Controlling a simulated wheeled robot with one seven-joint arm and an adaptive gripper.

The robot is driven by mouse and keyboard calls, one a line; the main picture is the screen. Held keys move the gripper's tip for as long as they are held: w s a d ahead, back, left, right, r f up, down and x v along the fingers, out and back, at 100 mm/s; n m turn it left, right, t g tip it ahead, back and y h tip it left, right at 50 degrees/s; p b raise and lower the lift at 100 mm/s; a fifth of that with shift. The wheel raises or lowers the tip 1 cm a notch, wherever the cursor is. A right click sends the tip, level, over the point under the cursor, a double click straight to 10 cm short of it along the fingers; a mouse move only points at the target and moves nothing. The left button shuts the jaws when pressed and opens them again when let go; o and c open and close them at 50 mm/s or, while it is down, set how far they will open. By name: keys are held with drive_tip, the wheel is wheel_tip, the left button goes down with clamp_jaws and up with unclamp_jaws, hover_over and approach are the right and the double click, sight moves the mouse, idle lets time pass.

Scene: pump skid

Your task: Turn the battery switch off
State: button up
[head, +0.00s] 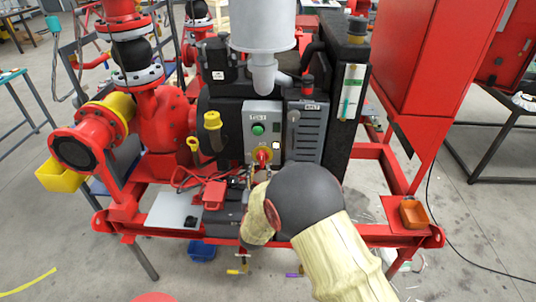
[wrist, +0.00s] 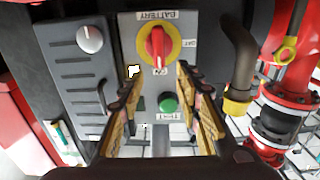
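The battery switch (wrist: 157,45) is a red handle on a round yellow plate, set on a grey panel (wrist: 143,30) labelled BATTERY, which appears upside down in the wrist view. The handle lies vertical in that view, in line with the ON label (wrist: 160,70); the OFF label (wrist: 190,43) is to its right. The switch also shows in the head view (head: 263,155), low on the grey box. My gripper (wrist: 158,77) is open and empty, its two fingers pointing at the switch, one on each side and apart from it. In the head view my arm mostly hides the gripper.
A green TEST button (wrist: 167,104) sits on the same panel, between the fingers in the wrist view. A louvred grey cover with a knob (wrist: 90,39) is beside the panel. A dark pipe with a yellow end (wrist: 238,95) stands on the other side.

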sight(262, 157)
drive_tip(key=shift+w+d+b, duration=0.15)
drive_tip(key=shift+w+b, duration=0.75)
drive_tip(key=shift+w, duration=3)
drive_tip(key=c, duration=0.3)
clamp_jaws()
